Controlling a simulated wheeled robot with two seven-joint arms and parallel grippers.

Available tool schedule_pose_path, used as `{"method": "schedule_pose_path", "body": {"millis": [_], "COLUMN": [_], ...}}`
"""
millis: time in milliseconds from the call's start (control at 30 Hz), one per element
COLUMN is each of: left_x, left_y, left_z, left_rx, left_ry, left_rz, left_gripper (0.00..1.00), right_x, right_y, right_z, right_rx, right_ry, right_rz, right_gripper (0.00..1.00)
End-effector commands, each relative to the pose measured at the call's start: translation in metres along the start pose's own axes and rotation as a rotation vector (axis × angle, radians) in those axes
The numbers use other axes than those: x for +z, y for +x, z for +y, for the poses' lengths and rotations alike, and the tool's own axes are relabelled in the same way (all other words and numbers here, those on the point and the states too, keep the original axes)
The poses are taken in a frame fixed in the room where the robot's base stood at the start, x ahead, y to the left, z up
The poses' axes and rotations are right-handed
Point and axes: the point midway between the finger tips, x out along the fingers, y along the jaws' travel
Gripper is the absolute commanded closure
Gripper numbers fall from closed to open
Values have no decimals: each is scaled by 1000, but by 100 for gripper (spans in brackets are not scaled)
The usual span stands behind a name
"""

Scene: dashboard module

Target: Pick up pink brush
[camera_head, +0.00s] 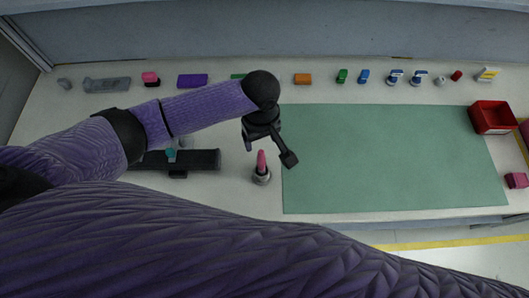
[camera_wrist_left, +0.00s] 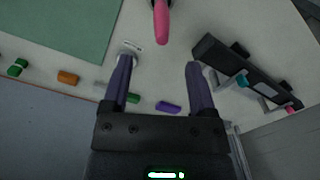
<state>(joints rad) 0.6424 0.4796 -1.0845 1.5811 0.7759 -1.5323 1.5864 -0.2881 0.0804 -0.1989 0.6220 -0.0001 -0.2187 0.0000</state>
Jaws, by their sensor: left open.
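The brush is not between the fingers, and no contact shows. Its lower end is cut off at the top edge of the wrist view. My right gripper is not in view.
A black rail-like part (camera_head: 205,160) lies left of the brush, with a teal piece (camera_head: 171,153) near it. The green mat (camera_head: 390,160) is clear. A red bin (camera_head: 493,117) stands at the right. Several small coloured items line the back, including an orange block (camera_head: 303,79).

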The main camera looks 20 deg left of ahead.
Motion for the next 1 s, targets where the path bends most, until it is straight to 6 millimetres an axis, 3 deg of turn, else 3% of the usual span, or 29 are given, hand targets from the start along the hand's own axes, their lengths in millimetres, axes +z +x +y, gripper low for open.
{"method": "schedule_pose_path", "body": {"millis": [133, 333, 633, 900, 967, 1000], "left_x": [0, 1, 1, 1, 1, 1], "left_y": [24, 64, 70, 70, 70, 70], "left_z": [0, -1, 0, 0, 0, 0], "left_rx": [0, 1, 4, 4, 4, 4], "left_ry": [1, 3, 4, 4, 4, 4], "left_rz": [0, 1, 1, 1, 2, 2], "left_gripper": [26, 26, 28, 85, 98, 100], "right_x": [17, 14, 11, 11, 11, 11], "right_y": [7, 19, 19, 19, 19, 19], "right_z": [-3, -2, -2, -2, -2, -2], "right_rx": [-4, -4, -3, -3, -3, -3], "right_ry": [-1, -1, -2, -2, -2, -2], "right_rz": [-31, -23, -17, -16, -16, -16], "right_gripper": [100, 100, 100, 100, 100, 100]}}
